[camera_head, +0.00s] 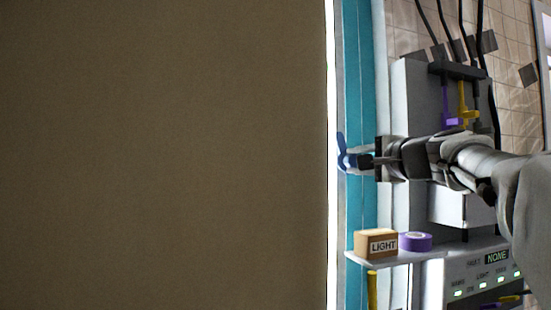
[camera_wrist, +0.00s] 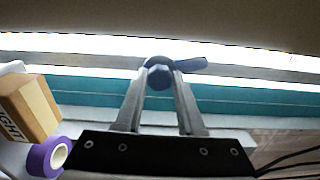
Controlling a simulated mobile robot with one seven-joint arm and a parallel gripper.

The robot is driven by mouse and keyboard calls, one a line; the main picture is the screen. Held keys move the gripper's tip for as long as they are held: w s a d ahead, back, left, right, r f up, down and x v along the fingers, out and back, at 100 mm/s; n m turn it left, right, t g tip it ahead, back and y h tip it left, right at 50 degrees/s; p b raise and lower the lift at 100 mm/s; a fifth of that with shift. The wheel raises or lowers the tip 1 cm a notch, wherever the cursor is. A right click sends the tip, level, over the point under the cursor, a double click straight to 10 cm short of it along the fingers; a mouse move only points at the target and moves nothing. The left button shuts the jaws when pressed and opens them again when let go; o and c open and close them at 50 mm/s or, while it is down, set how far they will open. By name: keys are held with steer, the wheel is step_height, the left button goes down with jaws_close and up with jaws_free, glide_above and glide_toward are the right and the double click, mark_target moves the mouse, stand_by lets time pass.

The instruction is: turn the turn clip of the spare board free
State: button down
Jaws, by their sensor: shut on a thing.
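The turn clip (camera_head: 341,147) is a small dark blue piece with a wing, beside the bright vertical edge of a large brown panel (camera_head: 165,155). My gripper (camera_head: 361,161) reaches it from the right, its fingers at the clip. In the wrist view the clip's wing (camera_wrist: 192,64) points to the right, and its round knob (camera_wrist: 160,77) sits between the two fingertips of my gripper (camera_wrist: 160,80). The fingers are shut on the knob. The large panel fills the left of the head view. I cannot tell whether it is the spare board.
A small shelf (camera_head: 390,259) below my gripper holds a cardboard box marked LIGHT (camera_head: 376,244) and a purple tape roll (camera_head: 415,241). A control box (camera_head: 487,275) with lit labels is at lower right. Purple and yellow tools hang from a dark rack (camera_head: 457,71) above my arm.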

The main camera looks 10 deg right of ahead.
steer(key=m+p, duration=0.1)
steer(key=m, duration=0.1)
steer(key=m+p, duration=0.1)
steer(key=m, duration=0.2)
steer(key=shift+r+m, duration=0.2)
steer(key=shift+m, duration=0.1)
steer(key=shift+m+p, duration=0.9)
steer(key=shift+m, duration=0.9)
steer(key=shift+f, duration=0.1)
steer(key=c, duration=0.5)
jaws_free()
steer(key=s+d, duration=0.1)
steer(key=s, duration=0.4)
steer(key=s+d, duration=0.1)
steer(key=s, duration=0.5)
steer(key=s+d, duration=0.1)
steer(key=s, duration=0.5)
steer(key=shift+d+b, duration=0.2)
steer(key=shift+b, duration=0.1)
steer(key=shift+f, duration=0.1)
